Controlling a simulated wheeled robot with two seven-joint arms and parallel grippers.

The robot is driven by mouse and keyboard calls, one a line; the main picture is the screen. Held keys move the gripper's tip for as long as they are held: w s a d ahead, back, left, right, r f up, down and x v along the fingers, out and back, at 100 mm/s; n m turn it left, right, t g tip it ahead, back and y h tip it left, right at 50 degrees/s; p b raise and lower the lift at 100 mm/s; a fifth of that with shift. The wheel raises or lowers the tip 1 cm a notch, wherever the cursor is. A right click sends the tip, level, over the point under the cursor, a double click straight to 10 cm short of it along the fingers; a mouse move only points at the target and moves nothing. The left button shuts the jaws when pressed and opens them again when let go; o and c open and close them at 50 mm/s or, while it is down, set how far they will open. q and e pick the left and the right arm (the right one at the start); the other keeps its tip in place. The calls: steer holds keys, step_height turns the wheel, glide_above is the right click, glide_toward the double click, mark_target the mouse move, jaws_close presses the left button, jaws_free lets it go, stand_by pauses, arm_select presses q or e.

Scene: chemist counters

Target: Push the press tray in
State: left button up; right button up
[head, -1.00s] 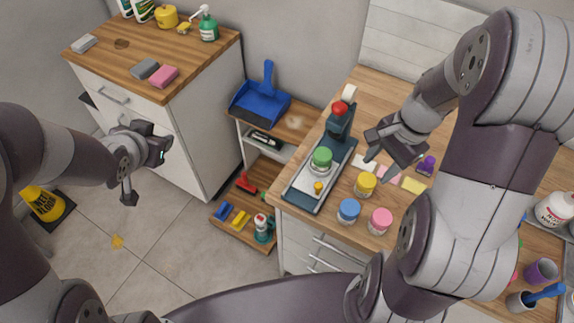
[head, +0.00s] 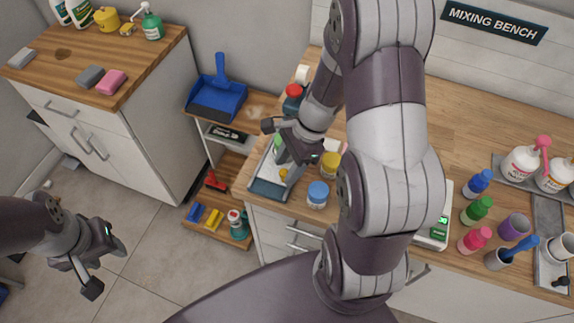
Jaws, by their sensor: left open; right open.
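The press (head: 291,104) with its red knob stands at the left end of the wooden bench, partly hidden by my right arm. A green-lidded jar on the tray is mostly covered by my gripper. My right gripper (head: 278,145) is open above the tray, beside the green lid; I cannot tell whether it touches anything. My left gripper (head: 105,262) is open and empty over the floor at the lower left.
A yellow-lidded jar (head: 330,165) and a blue-lidded jar (head: 317,195) stand close to the tray's right. A low shelf with a blue dustpan (head: 217,95) stands left of the bench.

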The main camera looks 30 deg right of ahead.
steer(key=shift+a+f, duration=0.1)
steer(key=shift+f, duration=0.15)
jaws_close()
steer(key=shift+w+d+r, duration=0.15)
steer(key=shift+w+d, duration=0.05)
steer(key=shift+w, duration=0.05)
steer(key=shift+w+d+p, duration=0.75)
steer(key=shift+d, duration=0.15)
steer(key=shift+w+d, duration=0.25)
steer(key=shift+d, duration=0.05)
steer(key=shift+a, duration=0.1)
jaws_free()
steer(key=shift+s, duration=0.1)
